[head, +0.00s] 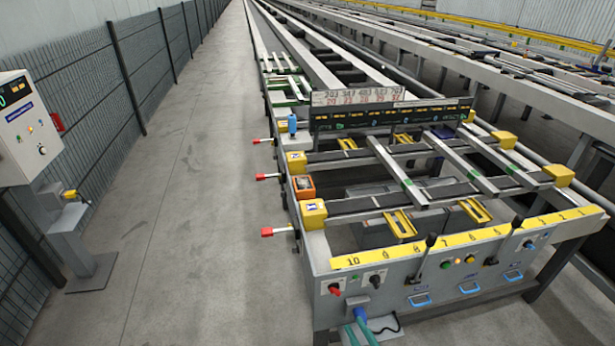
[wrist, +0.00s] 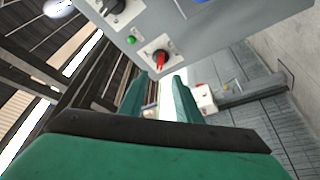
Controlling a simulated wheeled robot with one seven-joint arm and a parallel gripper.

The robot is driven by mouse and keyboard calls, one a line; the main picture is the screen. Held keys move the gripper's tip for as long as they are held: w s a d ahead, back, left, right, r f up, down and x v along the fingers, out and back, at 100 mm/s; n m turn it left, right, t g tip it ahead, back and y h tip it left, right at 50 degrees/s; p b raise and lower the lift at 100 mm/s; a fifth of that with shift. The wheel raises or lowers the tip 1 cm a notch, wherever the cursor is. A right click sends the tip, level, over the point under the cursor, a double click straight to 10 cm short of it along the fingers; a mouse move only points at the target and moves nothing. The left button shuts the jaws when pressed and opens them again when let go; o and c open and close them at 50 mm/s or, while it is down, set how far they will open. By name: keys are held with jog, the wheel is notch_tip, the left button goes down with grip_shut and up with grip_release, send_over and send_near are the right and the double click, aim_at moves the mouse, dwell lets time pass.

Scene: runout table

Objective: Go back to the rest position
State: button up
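My gripper (wrist: 153,88) shows in the wrist view, with two teal fingers apart and nothing between them. Its green body fills the bottom of that view. Beyond the fingertips is a grey panel with a red knob (wrist: 160,58) and a green button (wrist: 130,40); I see no clear contact. In the head view, the runout table's front panel (head: 400,300) carries knobs and levers. Two teal shapes (head: 360,328) show at its lower left edge; I cannot tell whether they are my fingers or hoses.
A yellow numbered strip (head: 460,239) tops the front panel. Levers with red ends (head: 268,232) stick out from the table's left side. The concrete aisle (head: 180,190) between is clear.

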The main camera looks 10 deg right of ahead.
jog(key=s+a+r+m+h, duration=0.3)
jog(key=s+a+m+h, duration=0.4)
jog(key=s+a, duration=0.8)
jog(key=s+a+r+m+g, duration=0.2)
jog(key=s+a+r+m, duration=0.1)
jog(key=s+r, duration=0.5)
jog(key=s+a+r+m+g, duration=0.2)
jog(key=s+a+r, duration=0.4)
jog(key=s, duration=0.5)
notch_tip(320, 180, up, 2)
jog(key=shift+s+m+g, duration=0.35)
jog(key=shift+m+g, duration=0.05)
jog(key=shift+m, duration=0.3)
